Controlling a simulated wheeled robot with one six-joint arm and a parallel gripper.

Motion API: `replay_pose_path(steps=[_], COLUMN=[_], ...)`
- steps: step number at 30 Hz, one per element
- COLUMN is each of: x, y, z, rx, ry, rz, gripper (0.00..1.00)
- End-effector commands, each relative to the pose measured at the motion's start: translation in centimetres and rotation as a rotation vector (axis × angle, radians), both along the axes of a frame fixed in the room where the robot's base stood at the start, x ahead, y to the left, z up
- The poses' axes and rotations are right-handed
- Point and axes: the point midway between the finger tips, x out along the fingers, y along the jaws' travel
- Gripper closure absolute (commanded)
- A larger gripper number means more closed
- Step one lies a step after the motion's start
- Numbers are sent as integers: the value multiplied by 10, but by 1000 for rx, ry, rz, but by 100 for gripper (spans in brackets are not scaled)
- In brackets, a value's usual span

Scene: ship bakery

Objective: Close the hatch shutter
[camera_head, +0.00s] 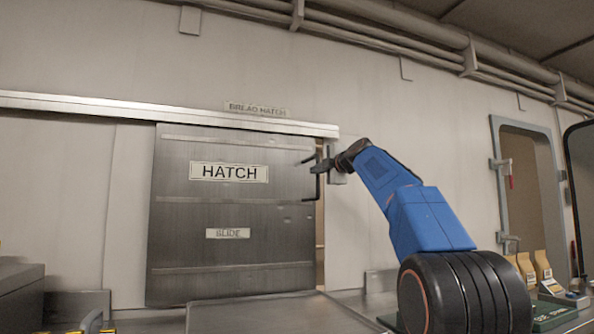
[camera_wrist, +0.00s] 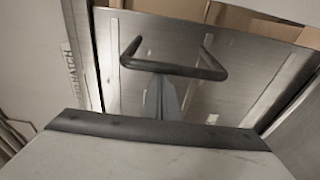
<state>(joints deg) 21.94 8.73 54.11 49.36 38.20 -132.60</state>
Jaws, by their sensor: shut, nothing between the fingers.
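The hatch shutter (camera_head: 225,215) is a dark metal sliding panel with a HATCH label, hanging under a rail. It covers most of the opening; a narrow brownish gap (camera_head: 320,240) shows along its right edge. Its dark bar handle (camera_head: 318,185) stands out at the right edge and also shows in the wrist view (camera_wrist: 175,70). My gripper (camera_head: 318,167) is at the handle, coming from the right. In the wrist view its fingers (camera_wrist: 160,85) are shut and meet the middle of the bar. Whether they touch it or lie just beside it I cannot tell.
The silver rail (camera_head: 180,112) runs left past the shutter, with a BREAD HATCH sign (camera_head: 256,109) above. A metal counter (camera_head: 265,314) lies below. An open doorway (camera_head: 525,185) and paper bags (camera_head: 535,268) are at the right.

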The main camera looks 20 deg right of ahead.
Motion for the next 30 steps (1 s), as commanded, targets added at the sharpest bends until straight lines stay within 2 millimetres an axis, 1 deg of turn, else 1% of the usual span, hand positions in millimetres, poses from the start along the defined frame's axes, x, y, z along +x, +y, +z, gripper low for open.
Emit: replay_pose_path(steps=[1,6,9,12,18,30], x=[0,-1,-2,-2,-2,-2], y=[-16,-48,-61,-69,-78,-80], z=[-1,-1,0,-1,-1,-1], rx=[2,1,1,1,1,0], ry=[1,1,0,1,1,-1], rz=[-5,-3,-3,-1,-2,-7], gripper=[100,100,100,100,100,100])
